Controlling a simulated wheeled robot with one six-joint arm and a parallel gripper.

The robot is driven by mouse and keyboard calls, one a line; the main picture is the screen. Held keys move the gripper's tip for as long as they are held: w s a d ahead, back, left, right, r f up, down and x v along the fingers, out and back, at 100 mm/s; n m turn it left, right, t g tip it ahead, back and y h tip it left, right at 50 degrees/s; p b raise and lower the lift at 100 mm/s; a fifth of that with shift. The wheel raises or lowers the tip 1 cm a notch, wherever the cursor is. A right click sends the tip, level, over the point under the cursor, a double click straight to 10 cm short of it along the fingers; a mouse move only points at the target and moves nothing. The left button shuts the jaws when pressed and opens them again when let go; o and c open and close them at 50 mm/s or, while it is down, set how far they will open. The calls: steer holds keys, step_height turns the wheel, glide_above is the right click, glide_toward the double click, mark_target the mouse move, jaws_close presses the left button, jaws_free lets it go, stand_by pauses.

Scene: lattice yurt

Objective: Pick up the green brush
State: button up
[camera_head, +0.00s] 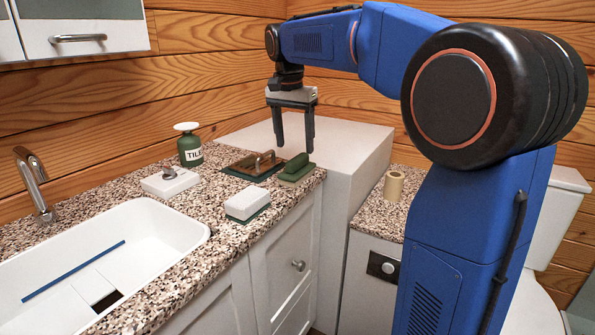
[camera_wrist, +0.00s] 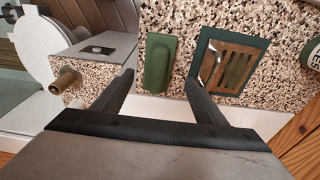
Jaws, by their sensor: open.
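The green brush (camera_head: 296,168) lies on the speckled counter near its right end. In the wrist view the green brush (camera_wrist: 159,61) shows between and beyond my finger tips, with its long side pointing away from me. My gripper (camera_head: 295,145) is open and empty, with its fingers pointing down. It hangs above and behind the brush in the head view, apart from it. In the wrist view my gripper (camera_wrist: 160,82) has its two dark fingers spread wide.
Left of the brush lies a green-edged board with a metal handle (camera_head: 252,165). A white-and-green sponge block (camera_head: 247,204), a white dish (camera_head: 170,182), a green bottle (camera_head: 189,149) and a sink (camera_head: 150,228) are on the counter. A white box-like ledge (camera_head: 340,150) stands behind.

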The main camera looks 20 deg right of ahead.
mark_target(297, 157)
steer(key=shift+w+d+f, duration=0.1)
steer(key=shift+d+f, duration=0.1)
steer(key=shift+f, duration=1.2)
steer(key=shift+w+d+f, duration=0.1)
steer(key=shift+d+f, duration=0.05)
steer(key=shift+f, duration=1.3)
steer(key=shift+d+f, duration=0.2)
steer(key=shift+f, duration=1.2)
steer(key=shift+c, duration=0.3)
steer(key=c, duration=1.1)
steer(key=shift+c, duration=0.2)
steer(key=shift+r, duration=0.1)
step_height(297, 157, up, 28)
